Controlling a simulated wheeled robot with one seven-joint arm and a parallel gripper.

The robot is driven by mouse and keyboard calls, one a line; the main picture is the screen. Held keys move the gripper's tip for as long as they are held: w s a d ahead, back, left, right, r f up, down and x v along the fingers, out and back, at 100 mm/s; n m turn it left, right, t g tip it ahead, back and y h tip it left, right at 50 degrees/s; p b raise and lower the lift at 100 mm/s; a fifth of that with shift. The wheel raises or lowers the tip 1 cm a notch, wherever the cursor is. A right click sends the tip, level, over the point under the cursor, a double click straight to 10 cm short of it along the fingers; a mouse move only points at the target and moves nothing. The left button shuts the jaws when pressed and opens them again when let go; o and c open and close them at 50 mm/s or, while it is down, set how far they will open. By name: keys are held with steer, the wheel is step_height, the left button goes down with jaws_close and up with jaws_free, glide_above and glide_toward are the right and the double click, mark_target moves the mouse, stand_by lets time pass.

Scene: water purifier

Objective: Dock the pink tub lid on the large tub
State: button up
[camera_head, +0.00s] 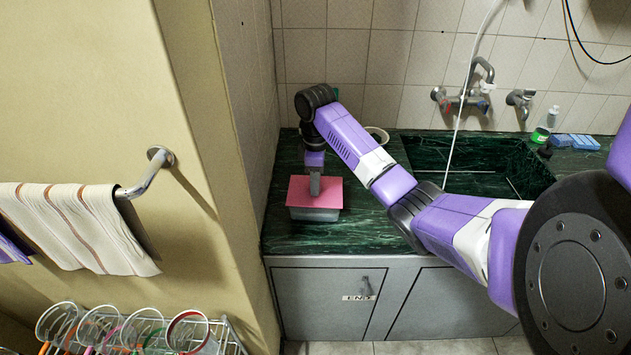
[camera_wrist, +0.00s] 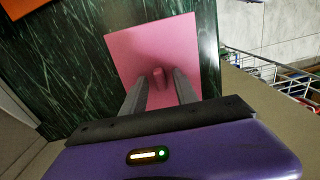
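The pink tub lid (camera_head: 328,191) lies flat over the top of the large tub (camera_head: 314,214), a pale grey box on the green counter at the back left. Whether the lid is fully seated on the rim cannot be told. In the wrist view the lid (camera_wrist: 150,42) fills the middle, and its small pink knob (camera_wrist: 158,76) stands between my fingers. My gripper (camera_wrist: 160,73) is open, with a gap on each side of the knob. In the head view my gripper (camera_head: 315,186) points down over the lid. The tub is hidden under the lid in the wrist view.
The dark green counter (camera_head: 365,232) is clear to the right of the tub, before the sink (camera_head: 480,160). A wall stands close on the left. A white bowl (camera_head: 377,134) sits behind my arm.

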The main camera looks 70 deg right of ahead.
steer(key=shift+r, duration=0.1)
step_height(320, 180, up, 12)
steer(key=p, duration=0.4)
steer(key=shift+s+r, duration=0.1)
stand_by(0.6)
